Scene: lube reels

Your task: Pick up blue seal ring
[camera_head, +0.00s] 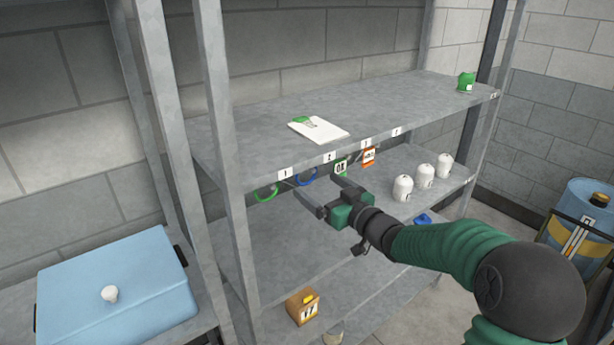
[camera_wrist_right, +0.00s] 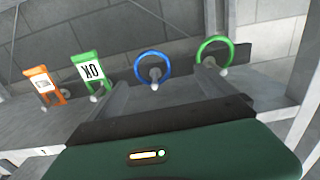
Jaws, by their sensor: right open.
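My left gripper is not in view.
A green ring (camera_head: 265,194) hangs left of the blue one; a green tag (camera_head: 341,168) and an orange tag (camera_head: 369,156) hang to its right. White bottles (camera_head: 424,177) stand on the middle shelf (camera_head: 280,240). A shelf post (camera_head: 222,150) stands at left.

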